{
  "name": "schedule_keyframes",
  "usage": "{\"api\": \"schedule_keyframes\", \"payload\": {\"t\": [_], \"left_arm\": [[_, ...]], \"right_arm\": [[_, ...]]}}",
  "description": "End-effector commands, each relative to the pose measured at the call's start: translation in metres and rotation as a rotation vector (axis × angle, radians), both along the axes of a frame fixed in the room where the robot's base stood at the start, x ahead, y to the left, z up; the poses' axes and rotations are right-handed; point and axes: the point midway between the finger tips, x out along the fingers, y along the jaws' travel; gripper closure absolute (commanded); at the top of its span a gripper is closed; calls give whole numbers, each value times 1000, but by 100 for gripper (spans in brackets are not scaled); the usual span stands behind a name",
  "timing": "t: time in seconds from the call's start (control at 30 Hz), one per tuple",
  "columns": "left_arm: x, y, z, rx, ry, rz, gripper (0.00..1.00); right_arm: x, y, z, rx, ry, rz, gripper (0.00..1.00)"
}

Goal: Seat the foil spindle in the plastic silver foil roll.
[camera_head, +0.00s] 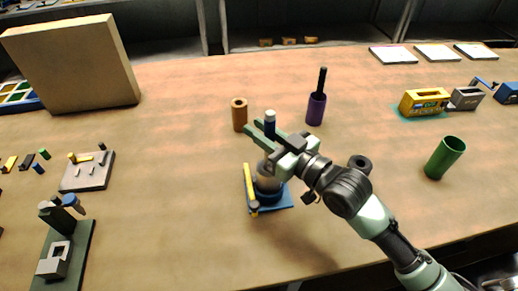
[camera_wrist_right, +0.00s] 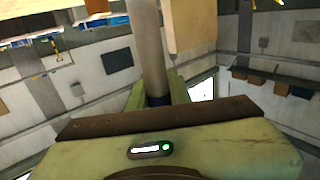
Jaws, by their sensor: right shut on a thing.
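My right gripper (camera_head: 271,134) is shut on an upright rod, which I take to be the foil spindle (camera_head: 270,117), with a pale grey top and a dark blue part at the jaws. In the right wrist view the grey rod (camera_wrist_right: 146,50) rises from between the fingers. Below the gripper, a dark grey round piece (camera_head: 266,187) stands on a blue base, partly hidden by the gripper; the held rod's lower end is hidden. I cannot tell for certain which piece is the silver foil roll. My left gripper is not in view.
The blue base (camera_head: 283,203) carries a yellow bar (camera_head: 249,183). Around it stand a brown hollow roll (camera_head: 239,116), a purple cup with a black rod (camera_head: 316,108), a dark ring (camera_head: 360,163) and a green cup (camera_head: 444,159).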

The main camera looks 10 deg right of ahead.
Motion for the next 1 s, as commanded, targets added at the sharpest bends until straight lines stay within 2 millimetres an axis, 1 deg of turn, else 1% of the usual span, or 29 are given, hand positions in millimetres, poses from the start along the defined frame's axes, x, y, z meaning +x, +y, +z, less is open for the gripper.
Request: {"api": "schedule_keyframes", "payload": {"t": [0.03, 0.23, 0.4, 0.5, 0.77, 0.9, 0.93, 0.97, 1.0], "left_arm": [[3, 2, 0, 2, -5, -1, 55], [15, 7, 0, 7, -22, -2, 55], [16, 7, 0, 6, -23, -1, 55], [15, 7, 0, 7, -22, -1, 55], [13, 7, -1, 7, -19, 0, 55], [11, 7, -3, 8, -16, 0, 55], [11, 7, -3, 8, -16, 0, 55], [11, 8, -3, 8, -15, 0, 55], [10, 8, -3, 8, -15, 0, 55]], "right_arm": [[0, 0, -8, -1, 1, -1, 100], [0, 0, -24, 0, 0, 0, 100], [0, 0, -51, 0, 1, 0, 100], [0, 0, -59, 1, -1, 0, 100], [0, 0, -60, 1, -3, 0, 100], [0, 0, -64, 1, -3, 0, 100], [0, 0, -65, 0, -1, 0, 78], [0, 0, -64, 0, -2, 0, 70], [0, 0, -64, 0, -1, 0, 59]]}}
